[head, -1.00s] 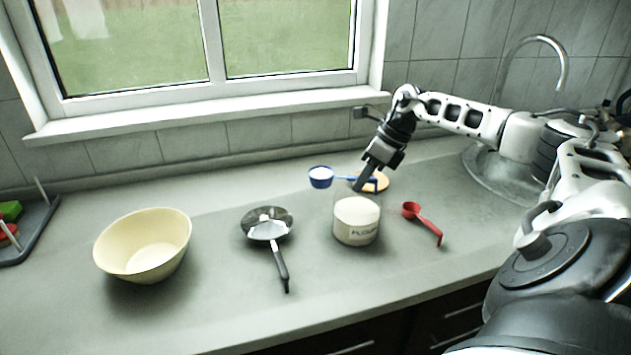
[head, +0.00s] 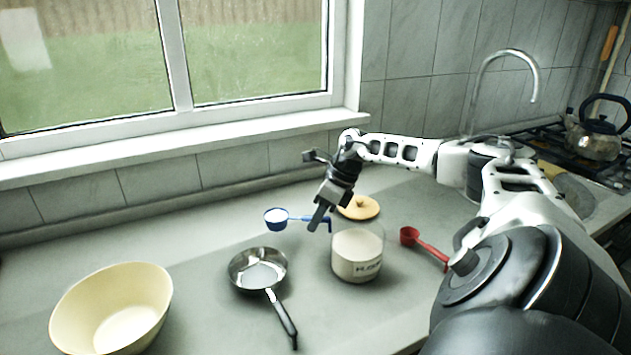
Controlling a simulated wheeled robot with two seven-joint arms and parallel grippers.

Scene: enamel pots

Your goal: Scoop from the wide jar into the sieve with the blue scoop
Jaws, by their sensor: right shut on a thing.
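The wide jar (head: 357,262), clear with pale flour and a label, stands on the counter. My right gripper (head: 318,222) is shut on the handle of the blue scoop (head: 277,222). The scoop's bowl points left, looks filled with white powder, and is held behind the sieve and the jar in the picture. My left gripper is not in view.
A cream bowl (head: 112,308) stands at the front left. A red scoop (head: 424,246) lies right of the jar. A round wooden lid (head: 358,207) lies behind the jar. A kettle (head: 596,130) stands on the hob at far right. The counter left of the blue scoop is clear.

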